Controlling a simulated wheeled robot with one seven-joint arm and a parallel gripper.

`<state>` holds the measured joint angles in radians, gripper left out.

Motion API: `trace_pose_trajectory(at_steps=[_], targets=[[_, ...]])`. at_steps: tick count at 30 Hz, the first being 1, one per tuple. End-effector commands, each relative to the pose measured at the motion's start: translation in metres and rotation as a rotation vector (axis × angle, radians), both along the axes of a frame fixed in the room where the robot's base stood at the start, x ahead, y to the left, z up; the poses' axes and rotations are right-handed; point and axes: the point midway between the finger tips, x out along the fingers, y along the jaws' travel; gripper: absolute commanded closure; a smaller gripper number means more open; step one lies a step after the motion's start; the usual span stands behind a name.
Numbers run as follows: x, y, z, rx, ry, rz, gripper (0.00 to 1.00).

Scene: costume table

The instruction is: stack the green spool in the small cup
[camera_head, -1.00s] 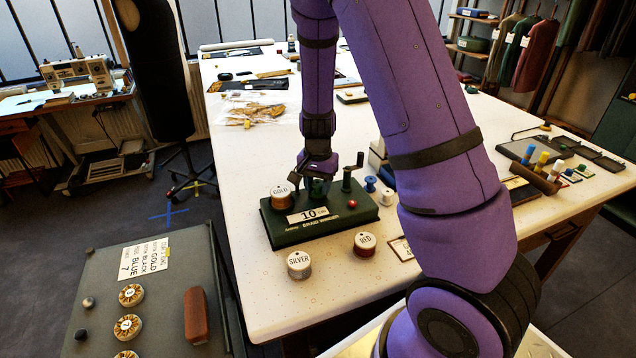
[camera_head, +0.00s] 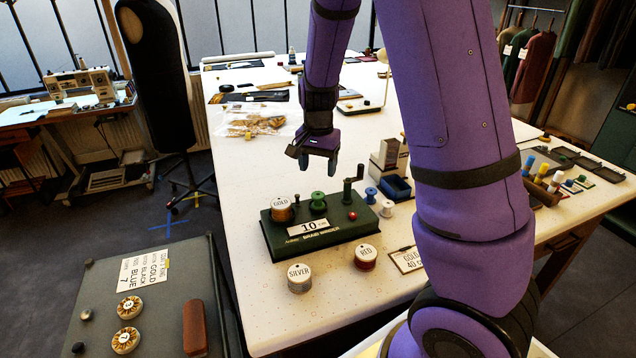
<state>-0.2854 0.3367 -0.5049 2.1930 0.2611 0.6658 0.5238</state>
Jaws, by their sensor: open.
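The green spool (camera_head: 318,201) stands upright on top of the dark green braid winder (camera_head: 345,231), between the gold spool (camera_head: 282,210) and the crank (camera_head: 349,193). Whether a small cup lies under the green spool is too small to tell. I cannot pick out a small cup elsewhere. My gripper (camera_head: 318,168) hangs above and just behind the green spool, pointing down. Its fingers are apart with nothing between them, and it does not touch the spool.
The silver spool (camera_head: 299,278) and red spool (camera_head: 365,251) stand in front of the winder. Blue and white spools (camera_head: 387,208) and a dark blue bin (camera_head: 397,188) are to its right. The white table (camera_head: 245,190) is clear left of the winder.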

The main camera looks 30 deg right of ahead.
Motion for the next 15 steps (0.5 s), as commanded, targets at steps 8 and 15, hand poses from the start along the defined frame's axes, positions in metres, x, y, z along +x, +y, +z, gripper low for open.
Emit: trace_pose_trajectory(at_steps=[8,15], targets=[[0.0,0.0,0.029,0.001,-0.001,0.001,0.36],[-0.015,0.007,0.055,0.032,-0.035,0.064,0.36]])
